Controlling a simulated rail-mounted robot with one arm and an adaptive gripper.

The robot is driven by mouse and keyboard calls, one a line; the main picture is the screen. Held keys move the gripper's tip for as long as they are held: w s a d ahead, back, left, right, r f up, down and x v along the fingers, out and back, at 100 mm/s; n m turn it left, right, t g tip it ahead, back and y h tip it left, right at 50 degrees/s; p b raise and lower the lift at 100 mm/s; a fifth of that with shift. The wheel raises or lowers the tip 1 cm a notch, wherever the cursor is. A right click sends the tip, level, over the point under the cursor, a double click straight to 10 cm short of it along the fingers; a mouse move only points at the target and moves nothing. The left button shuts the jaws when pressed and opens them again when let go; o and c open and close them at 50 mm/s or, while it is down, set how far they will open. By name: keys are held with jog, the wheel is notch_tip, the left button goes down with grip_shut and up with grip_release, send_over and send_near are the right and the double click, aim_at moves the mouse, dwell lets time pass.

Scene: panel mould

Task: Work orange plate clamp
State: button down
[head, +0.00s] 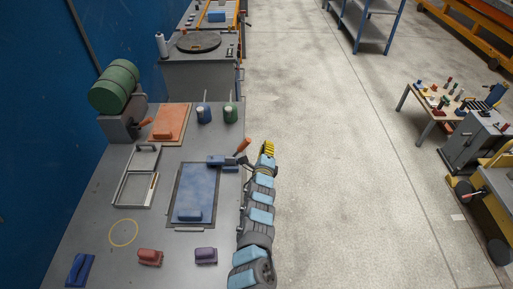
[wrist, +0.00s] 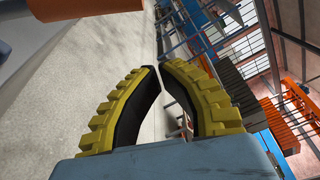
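In the head view my gripper (head: 267,148) with yellow fingers is beside the table's right edge. It is to the right of a clamp with an orange handle (head: 243,146), apart from it. That clamp stands at the top of a framed blue plate (head: 197,187). Another orange handle (head: 143,124) sticks out at the left edge of an orange plate (head: 169,122). In the wrist view the two fingers (wrist: 160,68) come together at the tips with a very narrow gap and nothing between them.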

aim_at(242, 148)
jog(key=shift+s+a+r+p, duration=0.15)
jog(key=shift+a+r+p, duration=0.15)
jog(key=shift+a, duration=0.35)
jog(key=shift+s+a+r+p, duration=0.1)
jog(key=shift+a+r+p, duration=0.1)
jog(key=shift+a+p, duration=0.35)
jog(key=shift+s+a+r+p, duration=0.15)
jog(key=shift+a+r+p, duration=0.1)
jog(key=shift+a, duration=0.45)
jog(key=shift+s+a+r+p, duration=0.1)
jog(key=shift+a+r+p, duration=0.35)
jog(key=shift+a+p, duration=0.15)
jog(key=shift+f, duration=0.1)
